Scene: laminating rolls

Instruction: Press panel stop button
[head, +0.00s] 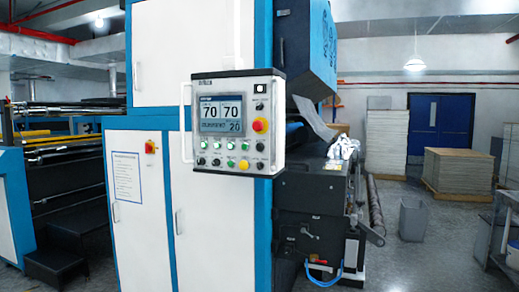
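The control panel (237,124) is a grey box with side handles, mounted at the front right of the white and blue machine. Its screen (221,115) shows 70, 70 and 20. I cannot read the labels, so which one is marked stop cannot be told. My gripper is not in view, and nothing covers the panel face.
A red and yellow switch (151,146) is on the cabinet door left of the panel. Dark machine parts (312,215) stand to the right. A grey bin (412,219), a stacked pallet (459,173) and a metal table (508,215) are further right. Grey floor between them is clear.

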